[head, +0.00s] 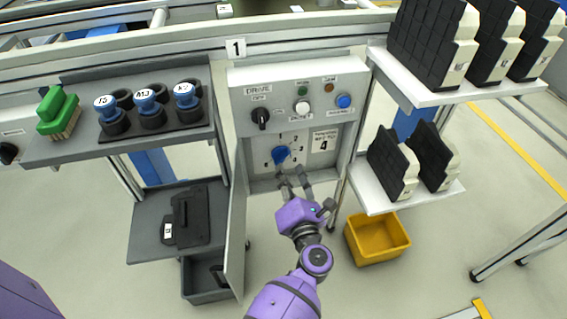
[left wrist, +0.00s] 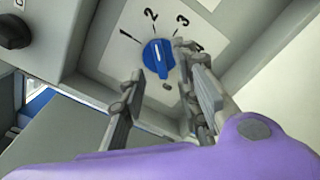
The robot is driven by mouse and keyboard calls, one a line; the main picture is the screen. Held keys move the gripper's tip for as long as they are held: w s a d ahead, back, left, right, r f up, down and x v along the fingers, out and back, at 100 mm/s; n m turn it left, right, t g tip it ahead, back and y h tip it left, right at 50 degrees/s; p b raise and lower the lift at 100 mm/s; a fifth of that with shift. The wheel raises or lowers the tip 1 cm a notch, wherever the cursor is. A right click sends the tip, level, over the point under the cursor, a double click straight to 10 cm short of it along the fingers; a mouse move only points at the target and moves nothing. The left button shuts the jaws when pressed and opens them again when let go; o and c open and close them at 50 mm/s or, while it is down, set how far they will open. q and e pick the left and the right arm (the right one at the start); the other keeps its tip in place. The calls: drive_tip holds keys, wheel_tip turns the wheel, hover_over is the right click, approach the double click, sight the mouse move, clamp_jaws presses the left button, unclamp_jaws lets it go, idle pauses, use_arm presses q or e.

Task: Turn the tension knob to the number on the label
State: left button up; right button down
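The blue tension knob (head: 280,154) sits on a pale dial plate in the open cabinet under the drive panel. It also shows in the left wrist view (left wrist: 158,58), with numbers 1 to 4 around its top. Its white line seems to point up, roughly toward 2; the exact setting is hard to tell. My left gripper (head: 293,180) is open just below and in front of the knob. In the left wrist view its fingers (left wrist: 160,75) are apart, with the knob near and between their tips. My right gripper is not in view.
A black rotary switch (head: 261,117) and several buttons are on the drive panel (head: 305,92) above. The cabinet door (head: 236,225) stands open left of my arm. A shelf (head: 395,197) with dark blocks is at right, above a yellow bin (head: 377,240).

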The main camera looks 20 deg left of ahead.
sight(283, 161)
use_arm(q)
drive_tip(key=shift+x, duration=2.15)
clamp_jaws()
